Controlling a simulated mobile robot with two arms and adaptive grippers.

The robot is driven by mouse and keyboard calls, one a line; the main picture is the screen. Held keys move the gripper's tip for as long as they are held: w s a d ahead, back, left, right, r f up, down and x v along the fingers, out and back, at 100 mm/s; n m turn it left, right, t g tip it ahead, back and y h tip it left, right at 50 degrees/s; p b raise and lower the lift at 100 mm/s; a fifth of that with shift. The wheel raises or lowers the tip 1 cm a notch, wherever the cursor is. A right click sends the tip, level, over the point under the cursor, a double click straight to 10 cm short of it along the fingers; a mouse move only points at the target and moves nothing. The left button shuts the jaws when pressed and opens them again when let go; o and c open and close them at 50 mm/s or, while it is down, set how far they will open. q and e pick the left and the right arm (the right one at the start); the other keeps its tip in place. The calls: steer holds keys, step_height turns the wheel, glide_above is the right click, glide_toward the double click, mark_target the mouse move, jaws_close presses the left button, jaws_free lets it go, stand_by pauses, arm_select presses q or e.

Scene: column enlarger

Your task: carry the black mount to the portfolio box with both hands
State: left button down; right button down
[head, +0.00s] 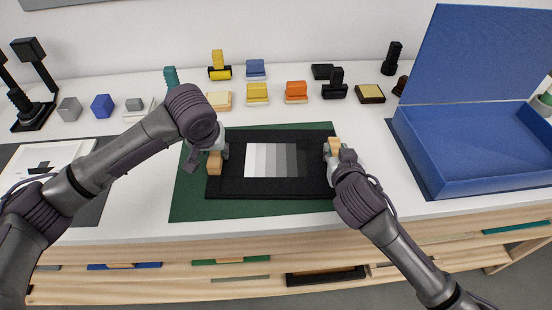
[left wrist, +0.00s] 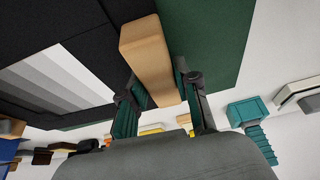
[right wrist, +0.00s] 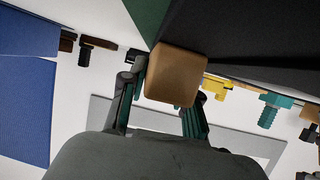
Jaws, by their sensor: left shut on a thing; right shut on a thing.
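The black mount (head: 270,189), with a strip of grey steps in its middle, is flat over the green mat (head: 190,208). I cannot tell whether it touches the mat. My left gripper (head: 216,157) is shut on the wooden block (left wrist: 147,50) at the mount's left end. My right gripper (head: 335,153) is shut on the wooden block (right wrist: 175,75) at its right end. The blue portfolio box (head: 485,183) stands open at the right of the bench, its lid (head: 485,60) raised at the back. The visible box floor is empty.
Several small blocks and stamps, such as an orange one (head: 296,90) and a yellow one (head: 257,92), line the back of the bench. A white sheet (head: 50,160) lies on a dark board at left. A strip of white bench is clear between mat and box.

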arm_select(q)
steer(key=shift+w+r, duration=0.1)
steer(key=shift+r, duration=0.05)
arm_select(e)
steer(key=shift+r, duration=0.15)
